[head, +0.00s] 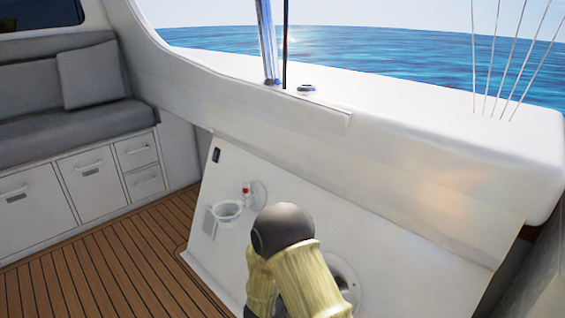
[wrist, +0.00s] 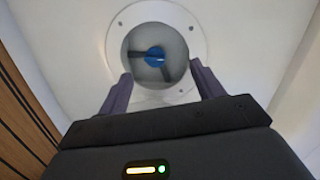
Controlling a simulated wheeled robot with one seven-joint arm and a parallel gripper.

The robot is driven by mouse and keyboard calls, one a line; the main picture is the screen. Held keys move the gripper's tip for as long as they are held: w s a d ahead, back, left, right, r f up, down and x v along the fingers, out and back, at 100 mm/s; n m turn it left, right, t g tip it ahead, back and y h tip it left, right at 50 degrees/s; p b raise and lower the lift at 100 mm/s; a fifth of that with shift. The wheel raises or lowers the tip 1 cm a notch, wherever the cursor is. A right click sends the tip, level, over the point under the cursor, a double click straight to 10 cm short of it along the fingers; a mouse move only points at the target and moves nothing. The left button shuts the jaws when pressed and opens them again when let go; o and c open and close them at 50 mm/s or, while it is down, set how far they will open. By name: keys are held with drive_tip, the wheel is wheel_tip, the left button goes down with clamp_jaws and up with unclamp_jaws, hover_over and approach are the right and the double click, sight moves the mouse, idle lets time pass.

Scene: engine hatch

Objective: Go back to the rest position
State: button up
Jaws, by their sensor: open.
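In the wrist view, my gripper (wrist: 160,93) has its two dark fingers spread wide apart, with nothing between them. Beyond the fingertips is a round white flange (wrist: 121,30) with screws around its rim. Inside it is a recess with a blue knob (wrist: 155,57) and a dark bar across it. In the head view, my arm with a dark rounded joint and pale yellow sleeves covers the lower middle. It hides part of a round fitting (head: 343,281) on the white panel (head: 225,262). My gripper does not show in the head view.
A white ring holder (head: 228,212) and a small red part (head: 246,188) sit on the panel left of my arm. A black switch (head: 216,155) is higher up. White cabinets (head: 92,184) and a grey sofa (head: 70,112) stand at left. The wooden deck (head: 110,262) is clear.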

drive_tip(key=s+d+r+n+g+y+p, duration=0.1)
drive_tip(key=s+r+n+y+p, duration=0.15)
drive_tip(key=r+n, duration=0.45)
drive_tip(key=s+d+r+n+g+y+p, duration=0.15)
drive_tip(key=r+n+y, duration=0.3)
drive_tip(key=r, duration=0.45)
drive_tip(key=s+d+r+n+g+p, duration=0.2)
drive_tip(key=s+d+r+n, duration=0.3)
drive_tip(key=s, duration=0.4)
drive_tip(key=s+d+r+n+g+p, duration=0.3)
drive_tip(key=s+r+n, duration=0.2)
drive_tip(key=s+n, duration=0.3)
drive_tip(key=w+p+v, duration=0.3)
drive_tip(key=p+v, duration=1.5)
drive_tip(key=w+r+p+v, duration=0.1)
drive_tip(key=w+p+v, duration=0.3)
drive_tip(key=p+v, duration=1.5)
drive_tip(key=shift+a+r+m+p, duration=0.25)
drive_tip(key=shift+m+p, duration=0.05)
drive_tip(key=shift+m, duration=0.05)
